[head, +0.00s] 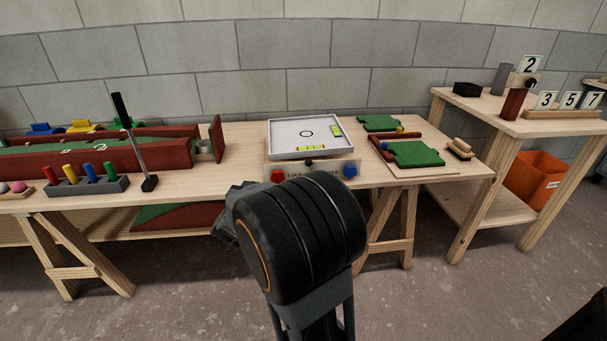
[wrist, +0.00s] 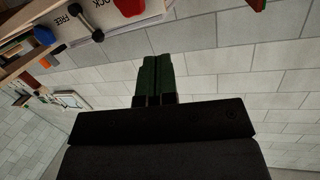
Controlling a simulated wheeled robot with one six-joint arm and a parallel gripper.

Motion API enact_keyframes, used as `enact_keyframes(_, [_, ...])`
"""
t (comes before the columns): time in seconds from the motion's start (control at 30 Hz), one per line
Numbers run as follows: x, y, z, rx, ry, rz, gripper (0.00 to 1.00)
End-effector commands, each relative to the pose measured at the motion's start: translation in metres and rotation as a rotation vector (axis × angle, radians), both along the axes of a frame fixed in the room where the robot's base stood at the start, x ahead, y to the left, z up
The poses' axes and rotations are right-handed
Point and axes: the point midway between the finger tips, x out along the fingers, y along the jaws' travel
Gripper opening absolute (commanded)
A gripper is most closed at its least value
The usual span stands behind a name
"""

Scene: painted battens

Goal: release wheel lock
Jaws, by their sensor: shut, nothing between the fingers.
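A pale panel (head: 318,170) sits at the bench's front edge, below a white-rimmed tray. In the wrist view the panel (wrist: 110,24) appears turned and bears the words FREE and LOCK. Between the words is a black lever (wrist: 86,22) with round ends; which end is the pivot I cannot tell. In the head view only a small black knob (head: 309,161) shows there. A red button (head: 277,176) and a blue knob (head: 350,171) flank it. My gripper (wrist: 156,58) is shut and empty, apart from the panel. In the head view my arm hides it. I see no wheel clearly.
The white-rimmed tray (head: 305,137) stands above the panel. A black rod (head: 134,140) rises at left beside colored pegs (head: 88,178). Green boards (head: 415,154) lie at right. Number cards stand on a side table (head: 500,116). An orange bin (head: 535,178) is below.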

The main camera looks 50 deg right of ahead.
Motion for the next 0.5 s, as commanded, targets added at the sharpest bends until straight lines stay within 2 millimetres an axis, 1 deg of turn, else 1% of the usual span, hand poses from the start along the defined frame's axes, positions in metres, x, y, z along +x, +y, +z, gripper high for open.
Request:
enact_keyframes(0.03, [-0.009,-0.015,-0.007,-0.036,-0.001,-0.088,0.00])
enact_keyframes(0.1, [-0.021,-0.030,-0.009,-0.084,-0.001,-0.194,0.00])
enact_keyframes(0.2, [-0.036,-0.043,-0.011,-0.135,0.006,-0.305,0.00])
enact_keyframes(0.33, [-0.047,-0.051,-0.011,-0.170,0.015,-0.382,0.00])
enact_keyframes(0.5, [-0.050,-0.053,-0.011,-0.182,0.018,-0.405,0.00])
